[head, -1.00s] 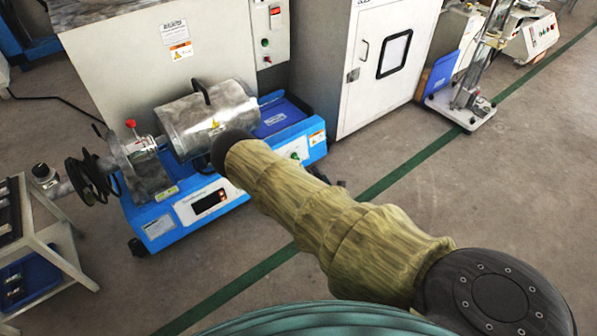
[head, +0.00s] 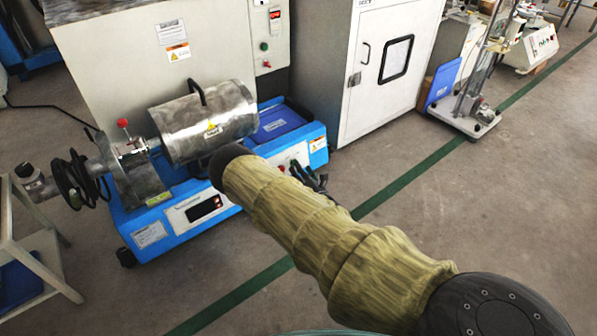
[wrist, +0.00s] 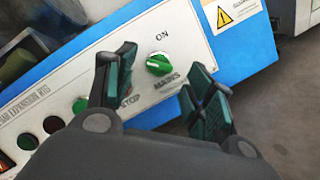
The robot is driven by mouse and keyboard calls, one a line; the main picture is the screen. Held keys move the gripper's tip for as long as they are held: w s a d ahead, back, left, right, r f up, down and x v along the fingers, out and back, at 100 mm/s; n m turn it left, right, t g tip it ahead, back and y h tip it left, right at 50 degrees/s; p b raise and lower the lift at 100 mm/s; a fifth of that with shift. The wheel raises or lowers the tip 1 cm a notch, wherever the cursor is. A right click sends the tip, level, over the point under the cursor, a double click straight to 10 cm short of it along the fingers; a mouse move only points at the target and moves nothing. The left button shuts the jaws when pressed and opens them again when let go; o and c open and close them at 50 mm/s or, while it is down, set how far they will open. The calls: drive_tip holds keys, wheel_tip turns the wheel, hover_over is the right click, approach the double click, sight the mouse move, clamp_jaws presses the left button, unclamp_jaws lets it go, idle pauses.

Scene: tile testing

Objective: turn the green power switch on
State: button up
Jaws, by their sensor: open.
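The green power switch (wrist: 160,65) is a round green knob on the white panel, with "ON" printed above it and "MAINS" below. In the wrist view, my gripper (wrist: 160,80) is open, one finger on the left of the knob and one on the right. The fingers look apart from the knob; their exact distance to the panel is hard to tell. In the head view, my gripper (head: 316,179) is a small dark shape at the front right of the blue machine (head: 160,217), mostly behind my arm. The green switch cannot be made out clearly there.
A metal cylinder (head: 207,122) lies on the machine. A white cabinet (head: 375,75) stands behind right. A cart (head: 40,250) is at left.

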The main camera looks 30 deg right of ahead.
drive_tip(key=shift+w+d+b, duration=0.2)
drive_tip(key=shift+w+b, duration=0.25)
drive_tip(key=shift+w, duration=1)
drive_tip(key=c, duration=1)
